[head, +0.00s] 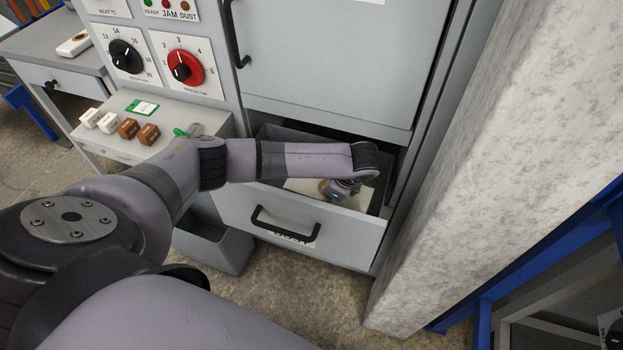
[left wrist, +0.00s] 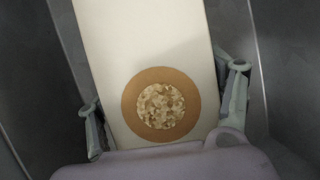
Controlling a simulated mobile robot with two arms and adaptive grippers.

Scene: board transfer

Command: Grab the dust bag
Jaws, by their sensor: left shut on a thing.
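The dust bag (head: 303,187) is a flat cream piece lying inside the open lower drawer (head: 225,200) of the grey cabinet. In the left wrist view the bag (left wrist: 150,40) shows a brown ring around a hole filled with speckled, crumbly matter. My left gripper (head: 343,190) reaches down into the drawer. In the left wrist view its fingers (left wrist: 164,90) stand on both sides of the bag, shut on it near the ring end. My arm hides part of the bag and drawer in the head view. My right gripper is not in view.
The drawer's black handle (head: 285,222) faces front. A grey bin (head: 215,240) stands on the floor at the left. A shelf (head: 105,140) holds white and brown blocks. A rough pale pillar (head: 500,150) stands close on the right.

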